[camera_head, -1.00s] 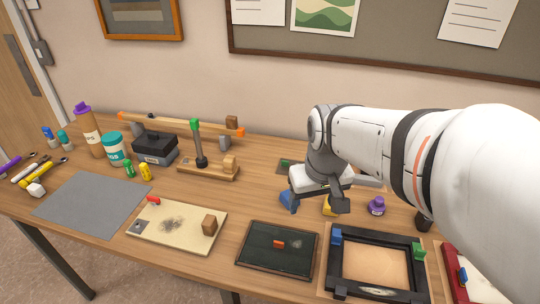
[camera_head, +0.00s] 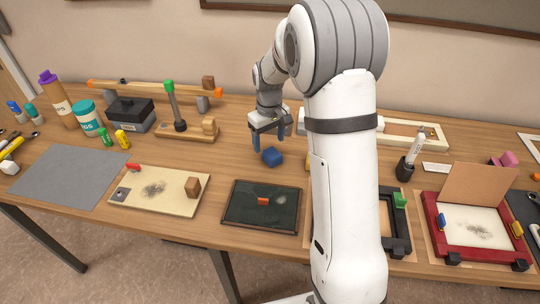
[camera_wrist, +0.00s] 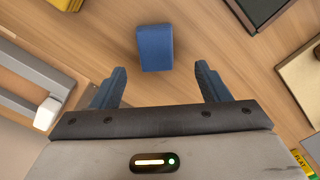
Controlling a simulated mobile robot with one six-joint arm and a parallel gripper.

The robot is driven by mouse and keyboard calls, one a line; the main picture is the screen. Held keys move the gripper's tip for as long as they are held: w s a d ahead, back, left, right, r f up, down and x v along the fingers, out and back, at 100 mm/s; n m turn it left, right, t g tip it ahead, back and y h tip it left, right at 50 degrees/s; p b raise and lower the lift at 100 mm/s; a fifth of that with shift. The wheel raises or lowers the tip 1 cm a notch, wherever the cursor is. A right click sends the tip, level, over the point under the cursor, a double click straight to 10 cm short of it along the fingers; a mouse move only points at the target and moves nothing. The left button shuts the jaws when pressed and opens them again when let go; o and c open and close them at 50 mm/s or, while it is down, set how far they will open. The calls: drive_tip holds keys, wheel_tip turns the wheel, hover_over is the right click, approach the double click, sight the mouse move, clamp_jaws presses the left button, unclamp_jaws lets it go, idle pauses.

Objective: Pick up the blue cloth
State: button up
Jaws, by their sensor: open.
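The blue cloth (camera_head: 272,157) is a small folded blue block lying on the wooden table, behind the dark slate board. In the wrist view the blue cloth (camera_wrist: 155,48) lies ahead of my fingertips, roughly centred between them and apart from both. My gripper (camera_head: 268,138) points down just behind and above the cloth in the head view. In the wrist view my gripper (camera_wrist: 161,75) shows two blue fingers spread wide with nothing between them.
A wooden stand (camera_head: 190,132) with a green-topped post is to the left. A yellow block (camera_wrist: 65,3) is near the cloth. A black frame (camera_head: 393,240) is partly hidden by my arm.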

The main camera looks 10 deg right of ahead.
sight(272, 152)
drive_tip(key=f, duration=0.3)
drive_tip(key=f+p, duration=0.1)
drive_tip(key=shift+s+d+f, duration=0.25)
drive_tip(key=shift+d+f, duration=0.05)
drive_tip(key=shift+d, duration=0.1)
drive_tip(key=shift+f, duration=0.45)
drive_tip(key=c, duration=1.1)
drive_tip(key=shift+c, duration=0.2)
drive_tip(key=shift+r, duration=0.15)
wheel_tip(272, 152, up, 10)
drive_tip(key=shift+f+b, duration=0.1)
drive_tip(key=shift+b, duration=0.45)
